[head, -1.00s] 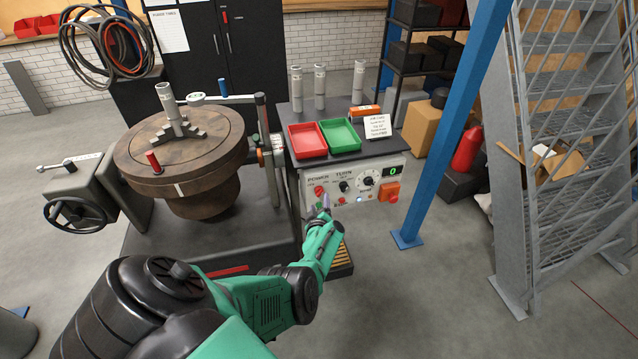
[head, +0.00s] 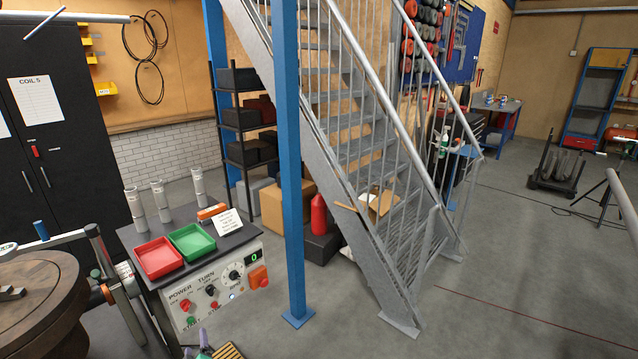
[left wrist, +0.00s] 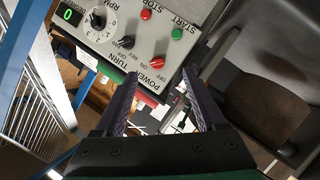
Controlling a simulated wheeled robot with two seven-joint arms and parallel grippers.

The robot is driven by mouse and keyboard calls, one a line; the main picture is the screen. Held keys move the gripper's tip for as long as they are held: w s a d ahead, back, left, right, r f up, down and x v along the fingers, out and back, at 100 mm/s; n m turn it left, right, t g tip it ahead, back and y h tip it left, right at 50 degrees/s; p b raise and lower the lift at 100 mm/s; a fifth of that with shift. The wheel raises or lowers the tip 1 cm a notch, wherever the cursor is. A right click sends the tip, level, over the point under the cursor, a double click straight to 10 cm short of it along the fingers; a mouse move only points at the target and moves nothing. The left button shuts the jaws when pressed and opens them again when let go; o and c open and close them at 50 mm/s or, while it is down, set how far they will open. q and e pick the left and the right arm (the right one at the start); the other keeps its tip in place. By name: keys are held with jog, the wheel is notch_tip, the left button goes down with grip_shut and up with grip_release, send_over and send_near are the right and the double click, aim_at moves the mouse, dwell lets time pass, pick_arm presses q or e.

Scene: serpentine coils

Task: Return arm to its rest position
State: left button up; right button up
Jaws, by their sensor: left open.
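My left gripper (head: 203,345) shows only in part at the bottom edge of the head view, in front of the machine's control panel (head: 213,287). In the left wrist view its two dark fingers (left wrist: 158,76) are apart with nothing held between them. The control panel (left wrist: 125,40) shows beyond the fingers, with a green START button (left wrist: 177,34), a red STOP button (left wrist: 146,15) and several knobs. Most of my left arm is out of the head view. My right gripper is in neither view.
A red tray (head: 158,258) and a green tray (head: 192,242) sit on the panel's top. A round wooden turntable (head: 40,305) stands at the left. A blue post (head: 290,170) and metal stairs (head: 355,160) stand at the centre. Floor (head: 520,300) at the right is open.

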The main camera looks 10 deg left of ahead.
pick_arm(q)
jog(key=s+d+f+m+g+h+b, duration=0.25)
jog(key=s+d+f+m, duration=0.3)
jog(key=s+f, duration=0.55)
jog(key=s+d+f+m+g+h+b, duration=0.2)
jog(key=s+d+f+m+h, duration=0.45)
jog(key=f, duration=0.65)
jog(key=s+d+f+m+g, duration=0.1)
jog(key=s+f+m+g, duration=0.1)
jog(key=s, duration=0.7)
jog(key=s+d+f+m+g+b, duration=0.1)
jog(key=s+f, duration=0.3)
jog(key=s, duration=0.4)
jog(key=s+d+f+m+g+y+b, duration=0.1)
jog(key=s+f+m+g, duration=0.1)
jog(key=s, duration=0.7)
jog(key=shift+s+d+f+m+g, duration=0.3)
jog(key=shift+f+g, duration=0.25)
jog(key=shift+g, duration=0.2)
